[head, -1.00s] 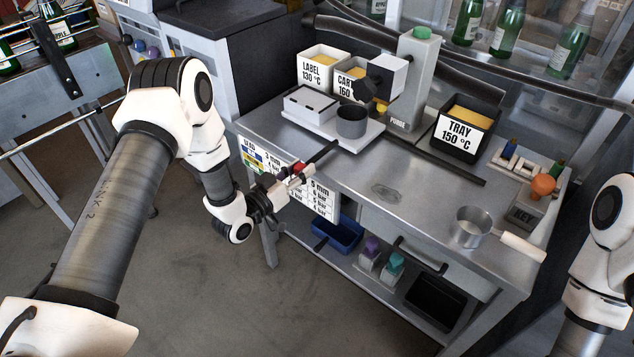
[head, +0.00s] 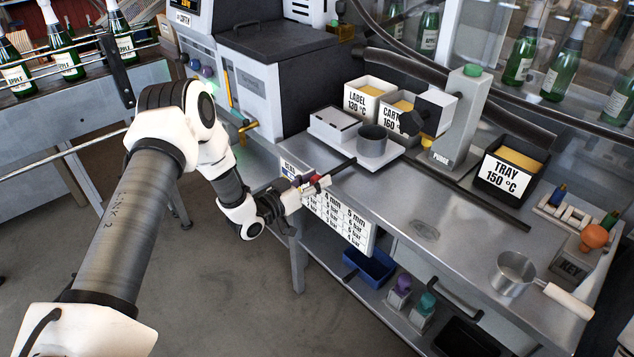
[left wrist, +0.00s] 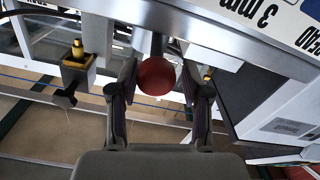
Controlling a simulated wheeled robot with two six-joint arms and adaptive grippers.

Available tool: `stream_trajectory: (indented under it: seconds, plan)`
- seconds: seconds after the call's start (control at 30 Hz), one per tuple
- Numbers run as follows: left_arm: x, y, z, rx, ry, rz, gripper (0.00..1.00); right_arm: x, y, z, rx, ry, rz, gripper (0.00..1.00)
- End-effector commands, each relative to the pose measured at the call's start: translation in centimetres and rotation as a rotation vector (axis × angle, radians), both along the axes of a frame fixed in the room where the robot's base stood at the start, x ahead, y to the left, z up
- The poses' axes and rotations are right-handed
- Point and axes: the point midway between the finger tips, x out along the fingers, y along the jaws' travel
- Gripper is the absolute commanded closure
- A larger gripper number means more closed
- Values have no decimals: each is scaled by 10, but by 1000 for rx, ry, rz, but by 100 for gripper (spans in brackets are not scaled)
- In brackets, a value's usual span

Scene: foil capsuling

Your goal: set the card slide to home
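The printed settings card (head: 340,218), with rows in mm and bar, hangs on the front edge of the steel bench; part of it also shows in the left wrist view (left wrist: 285,28). A red ball knob (left wrist: 155,76) sits at the card's upper left, mostly hidden by my gripper in the head view. My left gripper (left wrist: 158,80) is open, with one finger on each side of the knob and a visible gap to each. In the head view, the left gripper (head: 318,184) is at the card's upper left edge. My right gripper is not in view.
On the bench stand a grey cup (head: 373,141), a purge post (head: 459,118), a black tray box (head: 510,168) and a metal pot (head: 513,272). A blue bin (head: 370,265) is on the lower shelf. A grey machine (head: 275,80) stands behind at the left.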

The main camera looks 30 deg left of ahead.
Motion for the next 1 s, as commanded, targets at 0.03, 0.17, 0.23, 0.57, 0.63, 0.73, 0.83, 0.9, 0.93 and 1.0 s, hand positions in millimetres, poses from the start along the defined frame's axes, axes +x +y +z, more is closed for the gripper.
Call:
stream_trajectory:
  seconds: [0.03, 0.17, 0.23, 0.57, 0.63, 0.73, 0.83, 0.9, 0.93, 1.0]
  plan:
    - [0, 0, 0, -1, 1, 0, 39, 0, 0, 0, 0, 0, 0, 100]
    - [-1, -1, -1, 0, 3, -3, 39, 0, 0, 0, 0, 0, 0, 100]
    - [-1, -1, -1, 0, 3, -3, 39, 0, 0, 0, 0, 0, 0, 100]
    - [-38, 15, -2, -5, 7, 2, 39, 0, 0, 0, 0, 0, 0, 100]
    - [-56, 21, -2, -6, 7, 4, 39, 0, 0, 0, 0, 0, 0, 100]
    - [-80, 31, -2, -7, 5, 5, 39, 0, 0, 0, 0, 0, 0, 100]
    - [-99, 38, -2, -6, 5, 4, 39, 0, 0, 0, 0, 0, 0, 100]
    - [-107, 40, -2, -4, 4, 2, 39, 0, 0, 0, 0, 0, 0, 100]
    - [-109, 41, -2, -3, 3, 2, 39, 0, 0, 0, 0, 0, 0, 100]
    - [-113, 41, -2, -3, 3, -1, 39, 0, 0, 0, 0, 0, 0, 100]
